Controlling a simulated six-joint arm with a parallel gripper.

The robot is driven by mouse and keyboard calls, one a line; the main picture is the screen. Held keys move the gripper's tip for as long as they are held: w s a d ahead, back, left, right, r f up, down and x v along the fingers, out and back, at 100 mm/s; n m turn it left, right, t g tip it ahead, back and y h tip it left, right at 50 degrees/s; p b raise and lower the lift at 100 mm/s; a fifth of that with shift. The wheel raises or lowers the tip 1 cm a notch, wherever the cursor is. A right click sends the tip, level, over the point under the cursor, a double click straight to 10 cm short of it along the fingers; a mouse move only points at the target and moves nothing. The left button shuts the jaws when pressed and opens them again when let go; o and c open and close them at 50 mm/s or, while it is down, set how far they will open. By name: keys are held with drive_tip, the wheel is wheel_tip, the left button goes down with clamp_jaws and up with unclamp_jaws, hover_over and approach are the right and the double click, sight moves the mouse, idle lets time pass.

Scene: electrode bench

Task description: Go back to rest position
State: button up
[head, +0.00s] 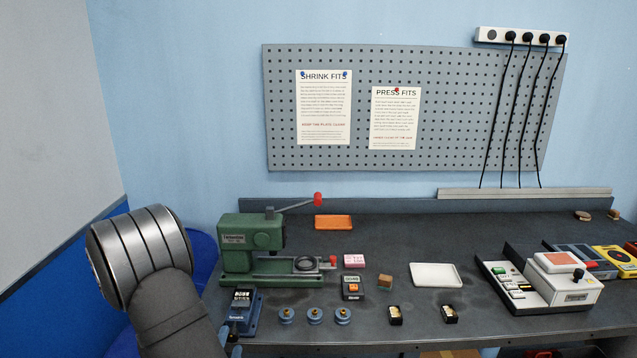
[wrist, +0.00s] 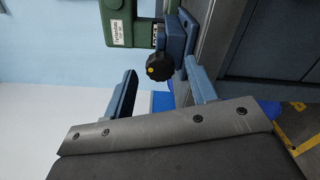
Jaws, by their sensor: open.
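My gripper (wrist: 163,92) is open in the wrist view, its two dark blue-grey fingers far apart with nothing between them. The wrist view is turned on its side. Beyond the fingers are a green press (wrist: 118,22) and a small blue device with a black knob (wrist: 160,66); both are apart from the fingers as far as I can tell. In the head view, my arm rises at the lower left, in front of the bench's left end, and my fingers are not clearly visible.
The green press (head: 248,240) stands at the bench's left, with the blue device (head: 241,310) before it. Several blue spools (head: 314,317), an orange tray (head: 333,222), a white tray (head: 436,275) and a white machine (head: 560,282) are on the bench (head: 400,230). Its back middle is mostly clear.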

sight(232, 340)
drive_tip(key=s, duration=1.4)
drive_tip(key=w, duration=1.7)
drive_tip(key=shift+w+d, duration=0.1)
drive_tip(key=shift+w, duration=0.25)
drive_tip(key=shift+s+m, duration=0.15)
drive_tip(key=shift+m, duration=0.55)
drive_tip(key=m, duration=0.7)
